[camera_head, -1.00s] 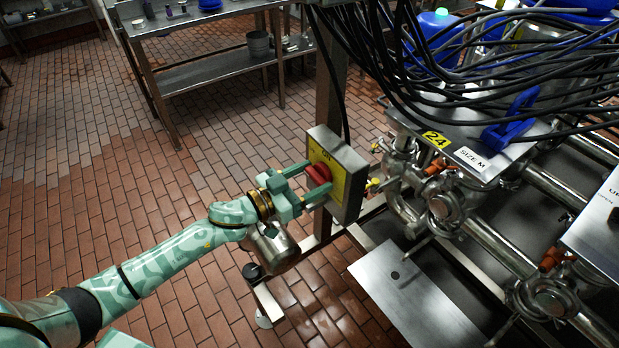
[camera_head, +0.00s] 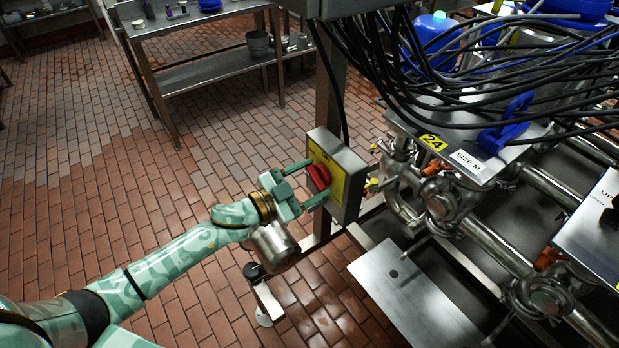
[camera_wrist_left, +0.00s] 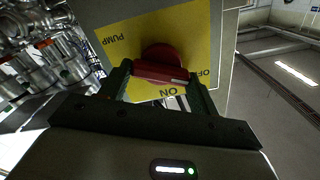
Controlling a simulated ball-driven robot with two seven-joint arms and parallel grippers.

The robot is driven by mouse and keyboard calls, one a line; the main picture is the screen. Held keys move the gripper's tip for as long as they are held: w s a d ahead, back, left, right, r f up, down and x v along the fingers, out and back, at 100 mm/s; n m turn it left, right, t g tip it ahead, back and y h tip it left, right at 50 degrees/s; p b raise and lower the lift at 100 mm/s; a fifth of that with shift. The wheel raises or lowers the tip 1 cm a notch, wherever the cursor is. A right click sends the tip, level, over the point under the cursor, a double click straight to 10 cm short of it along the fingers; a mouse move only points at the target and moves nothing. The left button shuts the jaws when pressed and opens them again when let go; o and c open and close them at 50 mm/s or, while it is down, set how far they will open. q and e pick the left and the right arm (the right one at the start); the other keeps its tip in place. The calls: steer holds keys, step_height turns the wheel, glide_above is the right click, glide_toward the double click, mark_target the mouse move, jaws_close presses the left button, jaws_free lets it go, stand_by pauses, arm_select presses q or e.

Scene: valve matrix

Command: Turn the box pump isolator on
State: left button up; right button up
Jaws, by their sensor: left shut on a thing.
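The pump isolator is a grey box (camera_head: 348,165) with a yellow plate (camera_head: 337,187) and a red rotary knob (camera_head: 320,177), mounted on a metal post. My left gripper (camera_head: 315,180) faces the plate with a finger on either side of the knob and is shut on it. In the left wrist view the red knob (camera_wrist_left: 162,66) has its bar lying crosswise between the two fingers. A pale mark shows at the bar's right end, near the OFF lettering. ON is printed below the knob and PUMP to the left. My right gripper is not in view.
Steel pipes and valves (camera_head: 440,200) stand right of the box, with black cables (camera_head: 470,70) hanging above. A metal plate (camera_head: 415,300) lies low in front. A steel table (camera_head: 205,75) is behind. Open brick floor (camera_head: 90,190) lies at left.

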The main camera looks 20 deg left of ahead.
arm_select(q)
steer(key=m, duration=0.6)
steer(key=shift+d+f, duration=0.1)
steer(key=shift+f, duration=0.05)
steer(key=m+b, duration=0.1)
steer(key=m, duration=0.5)
steer(key=shift+s+f+m, duration=0.1)
steer(key=shift+m, duration=0.2)
steer(key=o, duration=1)
steer(key=v, duration=1.6)
steer(key=shift+s, duration=0.15)
